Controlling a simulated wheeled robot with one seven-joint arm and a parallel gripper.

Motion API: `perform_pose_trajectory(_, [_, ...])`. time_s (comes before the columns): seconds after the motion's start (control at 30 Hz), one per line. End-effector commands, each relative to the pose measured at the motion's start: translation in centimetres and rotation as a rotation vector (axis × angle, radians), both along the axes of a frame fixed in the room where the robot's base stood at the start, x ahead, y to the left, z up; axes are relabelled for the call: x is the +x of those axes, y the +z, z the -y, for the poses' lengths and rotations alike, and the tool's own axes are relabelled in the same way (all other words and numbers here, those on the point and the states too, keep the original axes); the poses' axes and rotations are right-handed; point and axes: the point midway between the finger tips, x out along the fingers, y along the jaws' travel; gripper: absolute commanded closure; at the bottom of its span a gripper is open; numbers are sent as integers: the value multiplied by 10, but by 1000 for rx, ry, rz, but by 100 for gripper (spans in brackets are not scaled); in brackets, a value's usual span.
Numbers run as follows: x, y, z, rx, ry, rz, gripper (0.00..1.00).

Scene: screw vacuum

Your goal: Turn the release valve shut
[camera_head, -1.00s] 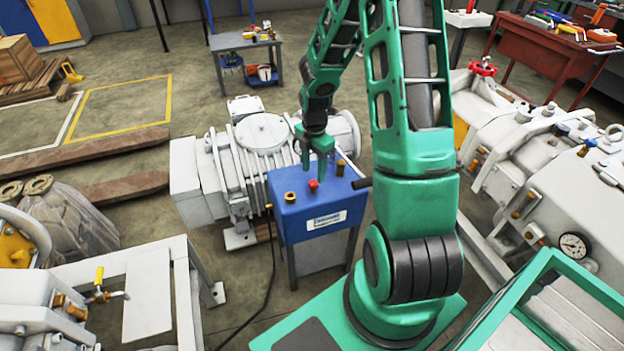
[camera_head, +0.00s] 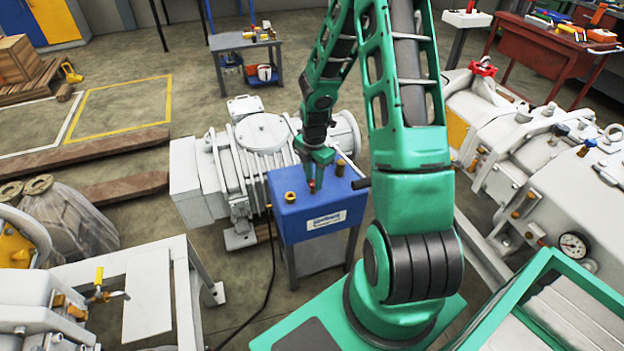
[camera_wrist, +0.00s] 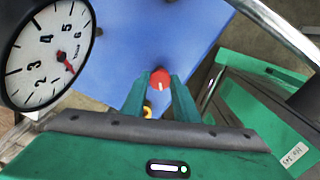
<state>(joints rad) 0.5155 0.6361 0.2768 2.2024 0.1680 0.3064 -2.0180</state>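A small round red knob (camera_head: 311,186) with a white mark sits on top of the blue box (camera_head: 310,219); in the wrist view the knob (camera_wrist: 160,79) shows between my fingertips. I take it for the release valve. My gripper (camera_head: 316,178) points down at it, with one green finger on either side at about its height. The fingers are very close to the knob's sides; I cannot tell whether they press on it. In the head view the fingers partly hide the knob.
Brass fittings (camera_head: 290,197) stand near the knob on the box. A large dial gauge (camera_wrist: 50,52) fills the wrist view's upper left. A grey ribbed pump (camera_head: 240,160) stands behind the box. Grey machinery (camera_head: 545,170) lines the right side.

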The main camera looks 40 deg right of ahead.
Motion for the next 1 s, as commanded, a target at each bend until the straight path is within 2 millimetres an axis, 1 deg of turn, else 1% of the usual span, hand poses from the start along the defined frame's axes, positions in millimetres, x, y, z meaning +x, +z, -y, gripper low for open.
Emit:
perform_pose_trajectory(0.17, [1,0,0,0,-15,3,95])
perform_pose_trajectory(0.37, [2,1,0,0,-91,4,95])
perform_pose_trajectory(0.8, [3,1,-1,0,-420,5,95])
perform_pose_trajectory(1.0, [3,1,0,-1,-545,6,95])
